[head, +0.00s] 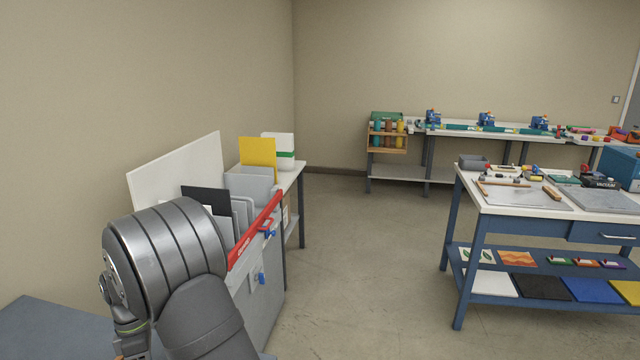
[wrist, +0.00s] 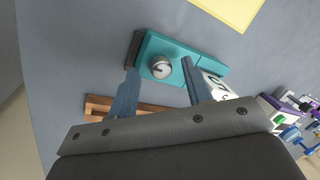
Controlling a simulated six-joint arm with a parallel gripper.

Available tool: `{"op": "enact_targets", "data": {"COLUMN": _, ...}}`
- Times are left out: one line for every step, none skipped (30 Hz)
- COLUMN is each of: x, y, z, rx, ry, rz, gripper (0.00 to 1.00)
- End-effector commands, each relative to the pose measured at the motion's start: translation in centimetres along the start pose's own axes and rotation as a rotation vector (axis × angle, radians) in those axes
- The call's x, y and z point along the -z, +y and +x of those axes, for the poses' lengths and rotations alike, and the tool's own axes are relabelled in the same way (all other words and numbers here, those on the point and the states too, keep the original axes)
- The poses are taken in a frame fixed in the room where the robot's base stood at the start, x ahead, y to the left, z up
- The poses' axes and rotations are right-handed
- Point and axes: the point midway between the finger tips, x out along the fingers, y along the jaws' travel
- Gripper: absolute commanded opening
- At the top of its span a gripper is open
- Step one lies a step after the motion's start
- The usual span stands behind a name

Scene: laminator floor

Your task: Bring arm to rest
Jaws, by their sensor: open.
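My gripper (wrist: 158,88) shows in the wrist view with its two blue-grey fingers spread apart, open and with nothing held between them. Beyond the fingertips a teal block (wrist: 195,60) with a round metal knob (wrist: 162,69) and a dark end lies on a grey-blue surface (wrist: 85,45). I cannot tell how far the fingertips are above it. In the head view my arm fills the lower left as a grey joint and link; the gripper itself is out of that view.
A wooden piece (wrist: 100,108) lies partly behind the fingers, and a yellow sheet (wrist: 228,10) lies near. In the head view a grey rack (head: 262,285) with upright panels and a red bar (head: 255,230) stands beside my arm. A workbench (head: 480,200) stands right; open floor (head: 370,270) lies between.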

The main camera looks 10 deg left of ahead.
Motion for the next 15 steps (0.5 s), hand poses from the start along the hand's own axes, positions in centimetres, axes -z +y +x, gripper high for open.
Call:
{"op": "enact_targets", "data": {"x": -0.09, "y": 0.00, "z": -0.02, "rx": 0.000, "ry": 0.011, "rz": 0.045, "gripper": 0.46}}
{"op": "enact_targets", "data": {"x": -0.11, "y": -0.01, "z": -0.02, "rx": 0.000, "ry": 0.017, "rz": 0.074, "gripper": 0.46}}
{"op": "enact_targets", "data": {"x": -0.12, "y": -0.03, "z": -0.01, "rx": 0.001, "ry": 0.027, "rz": 0.112, "gripper": 0.46}}
{"op": "enact_targets", "data": {"x": -0.13, "y": -0.05, "z": -0.01, "rx": 0.001, "ry": 0.034, "rz": 0.141, "gripper": 0.46}}
{"op": "enact_targets", "data": {"x": -0.16, "y": -0.06, "z": -0.01, "rx": 0.001, "ry": 0.040, "rz": 0.170, "gripper": 0.46}}
{"op": "enact_targets", "data": {"x": -0.21, "y": -0.06, "z": -0.01, "rx": 0.001, "ry": 0.049, "rz": 0.207, "gripper": 0.46}}
{"op": "enact_targets", "data": {"x": -0.23, "y": -0.05, "z": -0.02, "rx": 0.000, "ry": 0.056, "rz": 0.236, "gripper": 0.46}}
{"op": "enact_targets", "data": {"x": -0.24, "y": -0.05, "z": -0.03, "rx": 0.000, "ry": 0.063, "rz": 0.264, "gripper": 0.46}}
{"op": "enact_targets", "data": {"x": -0.27, "y": -0.04, "z": -0.03, "rx": 0.000, "ry": 0.072, "rz": 0.302, "gripper": 0.46}}
{"op": "enact_targets", "data": {"x": -0.30, "y": -0.05, "z": -0.04, "rx": 0.000, "ry": 0.079, "rz": 0.330, "gripper": 0.46}}
{"op": "enact_targets", "data": {"x": -0.33, "y": -0.06, "z": -0.03, "rx": 0.000, "ry": 0.085, "rz": 0.359, "gripper": 0.46}}
{"op": "enact_targets", "data": {"x": -0.35, "y": -0.07, "z": -0.02, "rx": 0.000, "ry": 0.094, "rz": 0.397, "gripper": 0.46}}
{"op": "enact_targets", "data": {"x": -0.36, "y": -0.09, "z": 0.00, "rx": 0.001, "ry": 0.101, "rz": 0.425, "gripper": 0.46}}
{"op": "enact_targets", "data": {"x": -0.36, "y": -0.10, "z": 0.01, "rx": 0.000, "ry": 0.108, "rz": 0.452, "gripper": 0.46}}
{"op": "enact_targets", "data": {"x": -0.40, "y": -0.12, "z": 0.03, "rx": 0.001, "ry": 0.116, "rz": 0.489, "gripper": 0.46}}
